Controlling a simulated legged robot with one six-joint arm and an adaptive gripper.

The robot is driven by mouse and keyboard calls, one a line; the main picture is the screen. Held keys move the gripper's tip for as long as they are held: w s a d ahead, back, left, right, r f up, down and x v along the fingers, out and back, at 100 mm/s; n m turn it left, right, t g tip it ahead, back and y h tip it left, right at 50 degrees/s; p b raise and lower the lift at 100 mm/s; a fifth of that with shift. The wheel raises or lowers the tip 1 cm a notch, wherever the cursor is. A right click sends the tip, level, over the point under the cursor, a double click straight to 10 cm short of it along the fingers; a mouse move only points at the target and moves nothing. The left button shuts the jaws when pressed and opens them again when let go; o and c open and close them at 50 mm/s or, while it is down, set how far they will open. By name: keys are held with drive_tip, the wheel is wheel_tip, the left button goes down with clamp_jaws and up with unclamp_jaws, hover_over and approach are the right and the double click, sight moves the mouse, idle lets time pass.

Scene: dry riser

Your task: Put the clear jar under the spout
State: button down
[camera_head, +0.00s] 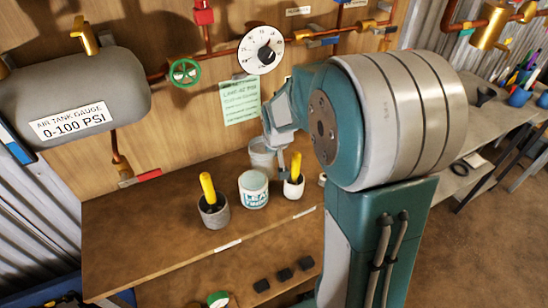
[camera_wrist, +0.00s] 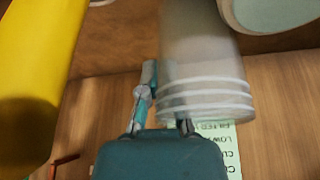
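The clear jar (camera_head: 262,158) is a translucent, upright cup at the back of the workbench, behind a white labelled tub. My gripper (camera_head: 284,158) is at its right side, pointing down. In the wrist view, the jar (camera_wrist: 205,60) with its ribbed rim fills the upper middle. My gripper (camera_wrist: 162,95) has one finger left of the jar wall and the other partly overlapped by the jar's rim. I cannot tell whether the fingers press on the wall.
The white tub (camera_head: 254,190) stands in front of the jar. A grey pot (camera_head: 214,212) and a white cup (camera_head: 293,188) hold yellow-handled tools. A green note (camera_head: 239,102) hangs behind. The bench's left part (camera_head: 140,225) is clear.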

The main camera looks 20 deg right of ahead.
drive_tip(key=shift+d+f, duration=0.2)
drive_tip(key=shift+f, duration=0.85)
drive_tip(key=c, duration=0.8)
unclamp_jaws()
drive_tip(key=shift+a, duration=0.1)
